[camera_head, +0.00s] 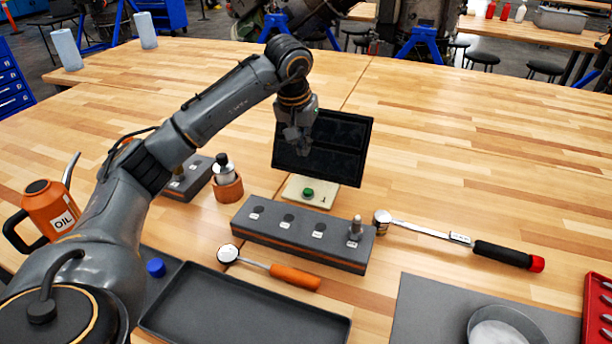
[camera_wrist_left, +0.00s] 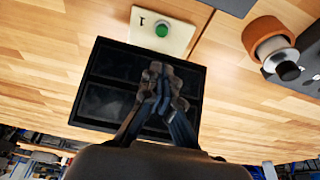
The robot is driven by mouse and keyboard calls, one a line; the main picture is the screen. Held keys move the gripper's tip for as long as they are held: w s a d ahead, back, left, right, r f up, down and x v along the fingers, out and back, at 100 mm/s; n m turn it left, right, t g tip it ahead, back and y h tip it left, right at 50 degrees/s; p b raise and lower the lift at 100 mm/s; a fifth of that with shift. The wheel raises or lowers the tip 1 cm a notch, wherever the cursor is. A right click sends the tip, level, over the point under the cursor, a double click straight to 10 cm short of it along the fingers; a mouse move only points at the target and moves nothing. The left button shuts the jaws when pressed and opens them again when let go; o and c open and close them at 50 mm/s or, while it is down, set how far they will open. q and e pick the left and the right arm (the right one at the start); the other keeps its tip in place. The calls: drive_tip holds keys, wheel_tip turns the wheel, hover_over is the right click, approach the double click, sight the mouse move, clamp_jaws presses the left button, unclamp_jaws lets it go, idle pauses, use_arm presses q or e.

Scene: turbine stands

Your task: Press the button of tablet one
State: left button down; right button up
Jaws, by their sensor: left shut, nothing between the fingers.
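The tablet (camera_head: 345,140) is a dark, upright screen on a pale base plate (camera_head: 322,201) that carries a green button (camera_head: 308,193). In the left wrist view, the base plate (camera_wrist_left: 183,27) bears a "1" beside the green button (camera_wrist_left: 162,30), with the dark screen (camera_wrist_left: 105,95) below it. My left gripper (camera_head: 303,148) is shut and empty. It is in front of the screen's left part, above and behind the button, apart from the button. In the left wrist view its fingertips (camera_wrist_left: 164,72) cover part of the screen. My right gripper is not in view.
A dark socket block (camera_head: 290,243) stands just in front of the button, with a ratchet wrench (camera_head: 450,236) to its right. An orange-brown cup (camera_head: 228,190) with a bottle stands left of the button. An orange oil can (camera_head: 48,208) is further left. The table behind the tablet is clear.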

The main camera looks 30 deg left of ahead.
sight(308, 190)
use_arm(q)
drive_tip(key=p+x, duration=0.1)
drive_tip(key=x, duration=0.3)
drive_tip(key=p+x, duration=0.1)
drive_tip(key=x, duration=0.4)
drive_tip(key=s+p+x, duration=0.1)
drive_tip(key=x, duration=0.3)
drive_tip(key=shift+f, duration=0.35)
drive_tip(key=shift+f+p, duration=0.25)
drive_tip(key=shift+p, duration=0.05)
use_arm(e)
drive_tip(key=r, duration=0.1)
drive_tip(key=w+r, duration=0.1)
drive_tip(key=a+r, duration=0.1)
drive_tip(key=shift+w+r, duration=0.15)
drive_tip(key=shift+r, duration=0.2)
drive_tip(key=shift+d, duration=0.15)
